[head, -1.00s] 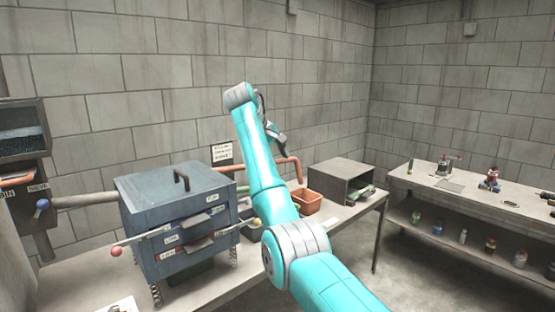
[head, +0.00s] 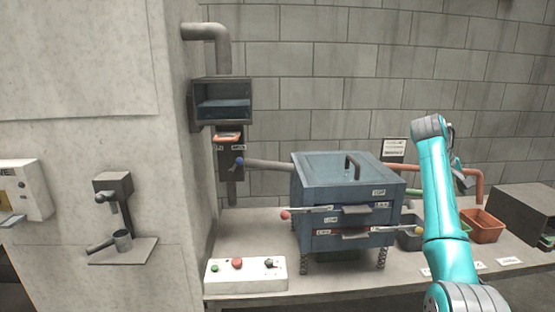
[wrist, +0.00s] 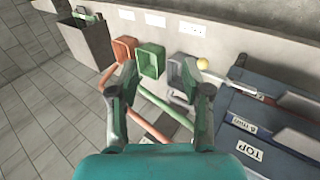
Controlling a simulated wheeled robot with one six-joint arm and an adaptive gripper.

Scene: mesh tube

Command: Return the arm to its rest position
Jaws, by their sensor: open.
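My teal arm (head: 441,195) rises on the right of the head view, bent at a grey joint near the top. My gripper (head: 459,175) hangs at its far side, mostly hidden behind the arm. In the wrist view my gripper (wrist: 163,88) shows two fingers spread apart with nothing between them. It is above the bench, to the left of the blue sieve box in that view.
The blue box (head: 340,175) with drawers and side levers stands on the bench beside my arm. An orange bin (head: 483,227), a green bin (wrist: 151,60) and a grey bin (wrist: 181,72) sit nearby. A button panel (head: 245,275) is at the bench's front left.

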